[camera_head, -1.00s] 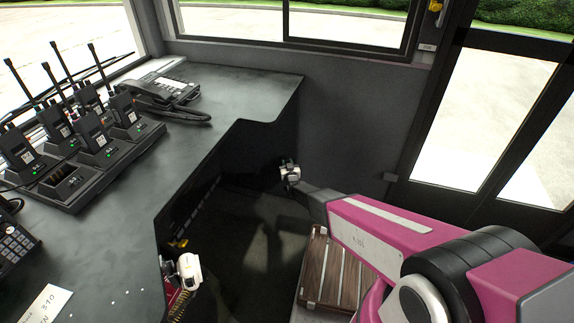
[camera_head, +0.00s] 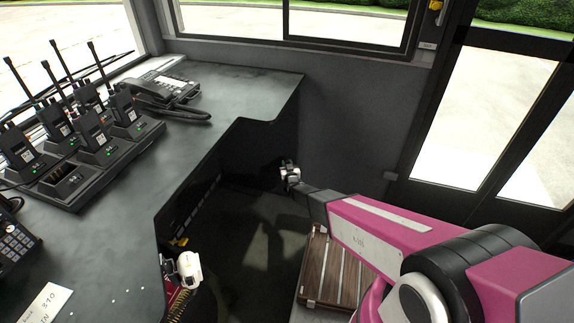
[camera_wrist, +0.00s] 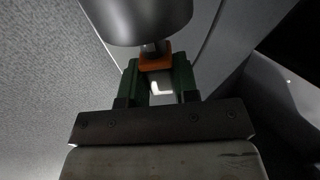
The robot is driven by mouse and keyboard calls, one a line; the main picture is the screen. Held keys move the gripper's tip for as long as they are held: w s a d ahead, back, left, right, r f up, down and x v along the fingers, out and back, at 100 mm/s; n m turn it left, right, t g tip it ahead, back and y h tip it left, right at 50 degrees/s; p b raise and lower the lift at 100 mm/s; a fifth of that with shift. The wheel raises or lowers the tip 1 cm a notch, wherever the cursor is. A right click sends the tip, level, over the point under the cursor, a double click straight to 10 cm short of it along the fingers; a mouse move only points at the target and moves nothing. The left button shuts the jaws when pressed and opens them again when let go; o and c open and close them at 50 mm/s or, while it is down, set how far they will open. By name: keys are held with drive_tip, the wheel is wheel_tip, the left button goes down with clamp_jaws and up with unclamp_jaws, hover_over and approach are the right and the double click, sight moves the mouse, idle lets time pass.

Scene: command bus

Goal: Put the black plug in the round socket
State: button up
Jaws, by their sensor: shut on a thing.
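In the wrist view my gripper (camera_wrist: 157,68) shows two green fingers, close together. They are shut on an orange piece just below a large dark rounded body, which looks like the black plug (camera_wrist: 145,20). The plug's upper end is cut off by the picture edge. In the head view my arm reaches down towards the dark space beside the desk, and I cannot make out the fingers or the plug there. I cannot pick out the round socket in either view.
The dark desk (camera_head: 225,95) fills the left, with a stepped edge. It carries a charger with several radios (camera_head: 75,190) and a phone (camera_head: 165,90). A slatted wooden seat (camera_head: 330,270) stands beside my arm. A white fitting (camera_head: 189,270) sits by the desk edge.

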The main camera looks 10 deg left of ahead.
drive_tip(key=shift+f, duration=1.4)
idle(0.4)
drive_tip(key=o, duration=1)
